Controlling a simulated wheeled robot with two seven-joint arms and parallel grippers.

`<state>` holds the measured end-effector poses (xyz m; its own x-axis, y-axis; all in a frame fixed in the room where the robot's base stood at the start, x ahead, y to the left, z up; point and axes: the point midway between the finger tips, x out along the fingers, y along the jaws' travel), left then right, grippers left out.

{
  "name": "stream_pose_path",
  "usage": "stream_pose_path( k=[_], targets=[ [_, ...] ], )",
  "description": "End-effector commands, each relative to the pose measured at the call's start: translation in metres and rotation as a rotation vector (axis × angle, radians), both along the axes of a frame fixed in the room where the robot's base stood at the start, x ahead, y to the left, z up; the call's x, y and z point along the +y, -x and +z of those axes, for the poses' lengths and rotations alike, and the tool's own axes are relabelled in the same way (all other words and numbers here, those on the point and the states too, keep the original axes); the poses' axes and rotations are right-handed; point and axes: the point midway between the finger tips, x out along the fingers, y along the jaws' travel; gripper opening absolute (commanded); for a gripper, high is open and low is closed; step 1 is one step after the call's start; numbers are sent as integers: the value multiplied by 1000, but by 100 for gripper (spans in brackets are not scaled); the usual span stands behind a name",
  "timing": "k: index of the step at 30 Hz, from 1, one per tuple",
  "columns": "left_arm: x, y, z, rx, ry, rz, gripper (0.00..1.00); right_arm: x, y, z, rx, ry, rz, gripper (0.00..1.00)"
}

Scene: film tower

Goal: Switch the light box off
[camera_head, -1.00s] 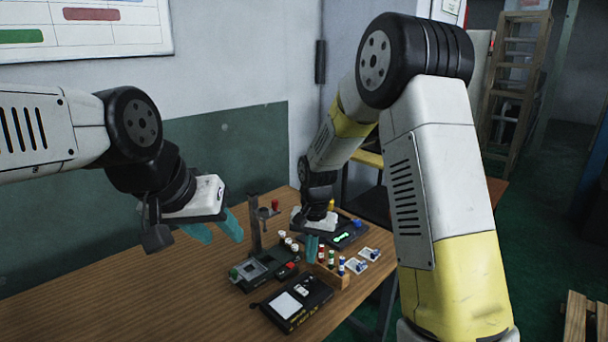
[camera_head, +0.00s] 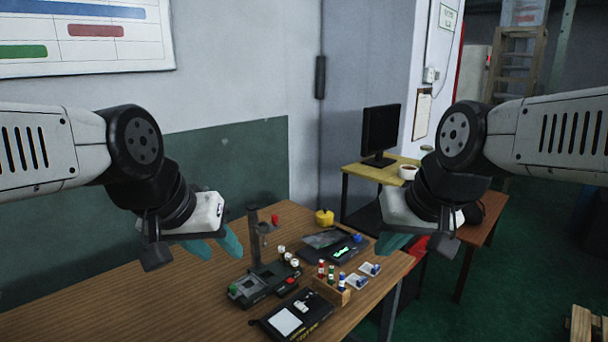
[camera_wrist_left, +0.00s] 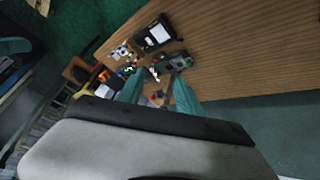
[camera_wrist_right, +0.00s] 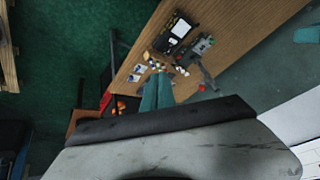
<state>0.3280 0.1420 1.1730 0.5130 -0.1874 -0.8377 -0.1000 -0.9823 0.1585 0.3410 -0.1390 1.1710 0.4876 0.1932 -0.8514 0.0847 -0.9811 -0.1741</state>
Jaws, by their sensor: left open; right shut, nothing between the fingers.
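The light box (camera_head: 288,320) is a flat black case with a white panel and yellow lettering, near the table's front edge in the head view. I cannot tell whether its panel is lit. It also shows in the left wrist view (camera_wrist_left: 157,36) and the right wrist view (camera_wrist_right: 179,28). My left gripper (camera_head: 215,246) is open and empty, in the air to the left of and above the box; its fingers show apart in its wrist view (camera_wrist_left: 159,98). My right gripper (camera_head: 391,243) is shut and empty, raised to the right of the box; its fingers are together in its wrist view (camera_wrist_right: 158,93).
A dark device with a post (camera_head: 254,240) stands behind the light box. A wooden rack (camera_head: 330,292) with small bottles stands close to its right. A black device with a green display (camera_head: 338,252) and a yellow pot (camera_head: 325,217) are farther back. The table's left part is clear.

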Motion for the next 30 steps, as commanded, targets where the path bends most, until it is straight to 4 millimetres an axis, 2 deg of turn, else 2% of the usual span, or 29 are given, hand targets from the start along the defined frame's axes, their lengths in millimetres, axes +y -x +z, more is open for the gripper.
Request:
stream_pose_path(
  k=[4,12,18,19,23,30],
  targets=[
    [0,0,0,0,0,0,42,-3,12,2,-29,12,8,0],
    [0,0,0,0,0,0,42,-3,13,2,-33,13,11,0],
    [0,0,0,1,-1,-2,3,-3,13,2,-33,13,11,0],
    [0,-1,0,1,-4,-6,0,-3,13,2,-33,13,11,0],
    [-2,-10,0,9,-45,-65,0,-3,13,2,-32,13,10,0],
    [-11,-52,-5,43,-235,-373,0,-3,13,2,-32,13,10,0]
  ],
)
